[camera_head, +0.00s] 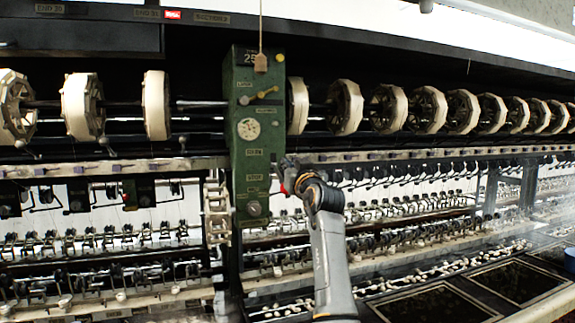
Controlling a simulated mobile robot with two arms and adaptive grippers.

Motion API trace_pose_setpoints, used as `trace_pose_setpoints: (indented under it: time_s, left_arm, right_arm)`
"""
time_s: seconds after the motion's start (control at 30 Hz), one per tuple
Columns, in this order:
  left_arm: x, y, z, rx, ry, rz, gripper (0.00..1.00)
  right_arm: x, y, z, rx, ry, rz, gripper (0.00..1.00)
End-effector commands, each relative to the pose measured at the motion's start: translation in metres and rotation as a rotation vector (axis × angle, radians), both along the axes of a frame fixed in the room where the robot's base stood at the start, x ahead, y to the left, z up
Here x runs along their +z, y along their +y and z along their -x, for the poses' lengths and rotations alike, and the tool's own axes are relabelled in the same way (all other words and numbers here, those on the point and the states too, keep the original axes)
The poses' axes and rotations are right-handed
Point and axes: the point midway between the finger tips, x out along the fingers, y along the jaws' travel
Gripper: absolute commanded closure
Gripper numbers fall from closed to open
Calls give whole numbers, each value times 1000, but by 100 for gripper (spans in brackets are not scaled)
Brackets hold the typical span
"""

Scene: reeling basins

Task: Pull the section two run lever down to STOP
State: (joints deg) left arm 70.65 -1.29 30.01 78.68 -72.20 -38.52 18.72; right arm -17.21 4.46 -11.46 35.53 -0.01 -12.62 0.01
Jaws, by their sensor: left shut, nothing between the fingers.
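The green control post (250,130) stands in the middle of the head view, with a round dial, small labels and a number plate at the top. A label that seems to read RUN is below the dial, and one that seems to read STOP is lower. The rest of the lever is hidden or too small to make out.
Pale reels (428,109) on a shaft run left and right of the post. Rows of small metal fittings (400,208) lie below. Dark basins (515,281) are at the lower right. A wooden pull (261,63) hangs on a cord before the post's top.

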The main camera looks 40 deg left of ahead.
Motion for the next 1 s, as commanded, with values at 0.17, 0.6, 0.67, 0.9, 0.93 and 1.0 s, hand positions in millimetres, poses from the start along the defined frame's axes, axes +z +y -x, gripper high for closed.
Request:
trace_pose_setpoints:
  time_s: [0.17,0.6,0.67,0.9,0.93,1.0]
  left_arm:
    - [8,0,0,0,-1,-2,100]
    - [4,-27,13,-3,-3,-1,100]
    - [2,-38,18,-4,-4,-1,100]
    - [-7,-80,40,-3,-4,0,100]
    - [-8,-85,43,-4,-3,-1,100]
    - [-11,-97,49,-4,-3,-1,100]
  right_arm:
    - [5,2,0,-1,-1,-2,60]
    - [-10,0,-1,-1,-1,0,60]
    - [-16,0,-1,-1,-1,1,60]
    - [-37,-3,-1,1,-1,4,60]
    - [-40,-3,-1,1,-1,4,60]
    - [-46,-4,-1,2,-1,5,60]
